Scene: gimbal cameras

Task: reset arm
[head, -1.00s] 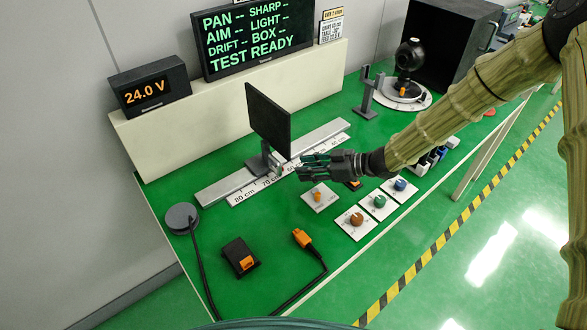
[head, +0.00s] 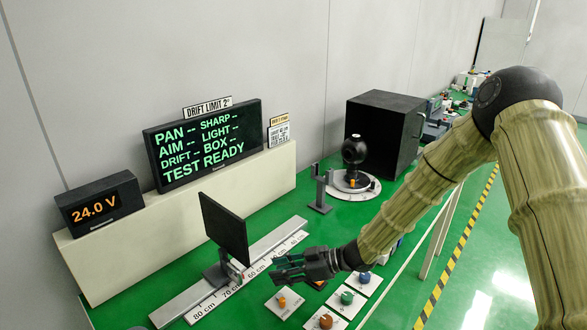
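My gripper (head: 290,267) is at the end of my arm, low in the middle of the head view. It hovers above the green table, just right of the black upright panel (head: 224,229) on the ruler rail. Its fingers point left and nothing shows between them. They look parted, but the angle hides the exact gap. Part of the rail and the table behind the gripper are hidden.
The ruler rail (head: 196,311) lies left of my gripper. Knob plates, orange (head: 326,321), green (head: 347,298) and blue, lie below it. A gimbal camera (head: 354,150) stands on a round base before a black box (head: 385,128). A display (head: 205,143) reads TEST READY.

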